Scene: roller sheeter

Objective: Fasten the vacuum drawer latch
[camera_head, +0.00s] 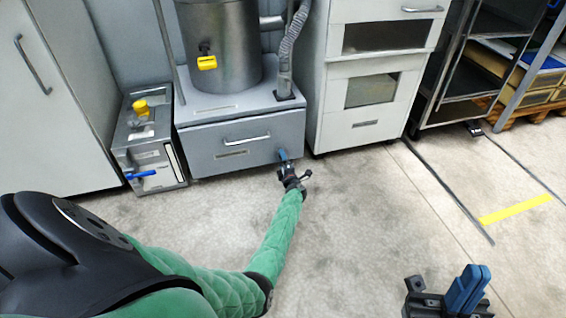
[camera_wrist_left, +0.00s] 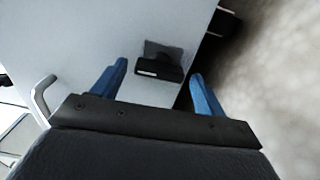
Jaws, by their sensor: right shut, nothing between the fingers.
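The grey vacuum drawer (camera_head: 215,148) is under the metal cylinder and looks shut in the head view. Its bar handle (camera_head: 247,139) also shows at the left of the left wrist view (camera_wrist_left: 42,100). A small dark latch (camera_wrist_left: 160,66) is on the drawer front near its right edge; the head view does not show it clearly. My left gripper (camera_head: 283,154) is at the drawer's lower right front. In the left wrist view its blue fingers (camera_wrist_left: 160,70) are open, with the latch showing between them; contact cannot be told. My right gripper (camera_head: 467,288) is shut and empty, low over the floor.
A metal cylinder (camera_head: 222,40) with a yellow tag and a grey hose (camera_head: 289,50) stands on the drawer unit. A small grey box (camera_head: 150,140) with a blue lever is to the left. A white cabinet (camera_head: 345,135) stands close on the right. The floor in front is clear.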

